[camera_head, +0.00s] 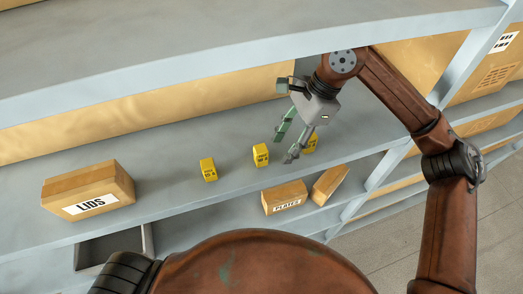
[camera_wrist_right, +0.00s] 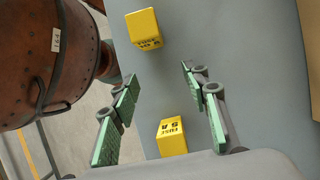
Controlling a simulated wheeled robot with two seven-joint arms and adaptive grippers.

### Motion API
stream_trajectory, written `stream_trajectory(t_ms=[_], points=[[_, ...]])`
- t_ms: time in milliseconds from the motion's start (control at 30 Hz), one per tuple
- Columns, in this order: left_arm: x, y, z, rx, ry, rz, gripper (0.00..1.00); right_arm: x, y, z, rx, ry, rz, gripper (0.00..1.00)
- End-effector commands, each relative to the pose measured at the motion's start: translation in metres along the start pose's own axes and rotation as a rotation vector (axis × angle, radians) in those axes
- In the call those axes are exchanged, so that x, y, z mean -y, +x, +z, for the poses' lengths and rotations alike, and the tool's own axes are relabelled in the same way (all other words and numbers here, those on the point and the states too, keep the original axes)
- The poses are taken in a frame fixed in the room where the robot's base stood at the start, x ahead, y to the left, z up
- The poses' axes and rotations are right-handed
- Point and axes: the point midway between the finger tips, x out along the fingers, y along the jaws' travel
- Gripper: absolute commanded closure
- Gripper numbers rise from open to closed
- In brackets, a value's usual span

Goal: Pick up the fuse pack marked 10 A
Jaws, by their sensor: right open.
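Three yellow fuse packs stand apart in a row on the middle shelf: a left pack (camera_head: 208,169), a middle pack (camera_head: 260,155) and a right pack (camera_head: 310,144), partly hidden by my right gripper (camera_head: 286,147). Their labels are too small to read there. My left gripper is out of view.
A LIDS carton (camera_head: 88,190) stands at the left of the shelf. A PLATES carton (camera_head: 285,197) and another carton (camera_head: 330,184) sit lower. The upper shelf (camera_head: 240,65) overhangs behind, and a post (camera_head: 480,55) stands at right. The shelf between the LIDS carton and left pack is clear.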

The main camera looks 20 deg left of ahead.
Motion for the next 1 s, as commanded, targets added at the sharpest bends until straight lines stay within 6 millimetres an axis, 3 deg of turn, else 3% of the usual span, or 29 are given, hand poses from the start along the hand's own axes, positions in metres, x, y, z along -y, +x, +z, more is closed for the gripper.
stream_trajectory(t_ms=[333,567,900,1000], points=[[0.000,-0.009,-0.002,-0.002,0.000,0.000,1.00,0.000,0.009,0.024,0.001,-0.002,0.002,0.58],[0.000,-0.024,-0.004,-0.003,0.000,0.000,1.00,-0.001,0.021,0.059,0.002,-0.004,0.003,0.58],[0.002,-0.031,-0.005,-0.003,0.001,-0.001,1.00,0.000,0.035,0.055,0.001,0.002,0.001,0.58],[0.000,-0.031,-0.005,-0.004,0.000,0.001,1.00,0.000,0.035,0.055,0.002,0.002,0.001,0.64]])
